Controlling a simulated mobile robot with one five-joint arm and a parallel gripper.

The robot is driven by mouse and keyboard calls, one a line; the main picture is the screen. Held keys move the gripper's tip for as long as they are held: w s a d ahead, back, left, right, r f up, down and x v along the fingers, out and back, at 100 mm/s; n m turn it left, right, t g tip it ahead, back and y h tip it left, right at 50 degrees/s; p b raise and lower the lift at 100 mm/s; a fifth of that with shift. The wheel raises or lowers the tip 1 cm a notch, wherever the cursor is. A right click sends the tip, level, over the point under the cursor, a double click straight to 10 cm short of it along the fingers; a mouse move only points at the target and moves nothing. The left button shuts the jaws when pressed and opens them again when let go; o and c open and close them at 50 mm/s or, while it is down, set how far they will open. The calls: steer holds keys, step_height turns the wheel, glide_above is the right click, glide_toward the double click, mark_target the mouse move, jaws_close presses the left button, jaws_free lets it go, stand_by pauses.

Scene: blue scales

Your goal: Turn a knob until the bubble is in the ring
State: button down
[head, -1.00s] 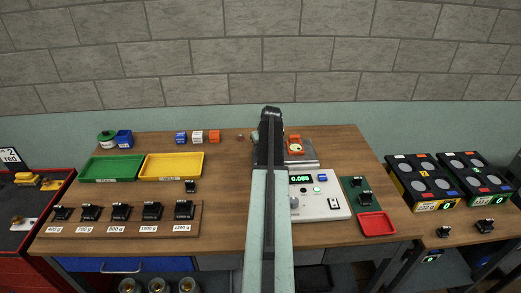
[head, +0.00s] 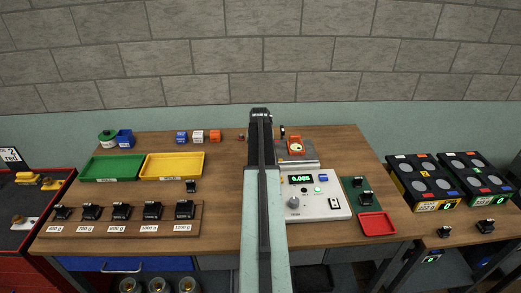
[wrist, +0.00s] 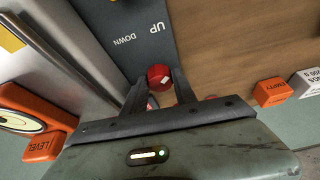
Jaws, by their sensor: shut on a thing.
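A red knob (wrist: 159,77) sits between the fingertips of my gripper (wrist: 158,88) in the wrist view, beside a dark plate (wrist: 143,40) marked UP and DOWN. My gripper is shut on this knob. The orange bubble level (wrist: 40,146) is at the left edge of the wrist view, partly cut off. The level also shows in the head view (head: 296,152) on the silver scale (head: 308,164). It is too small there to tell where the bubble lies in the ring. My arm hides the knob in the head view.
A white console (head: 318,208) with a green display stands in front of the scale. A red tray (head: 377,224) is at its right. Green (head: 110,169) and yellow (head: 172,166) trays lie left. An orange cube (wrist: 270,92) and a white cube (wrist: 305,82) stand near my gripper.

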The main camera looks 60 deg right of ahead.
steer(key=c, duration=1)
jaws_free()
steer(key=p+v, duration=0.7)
steer(key=v, duration=0.1)
steer(key=shift+f, duration=0.1)
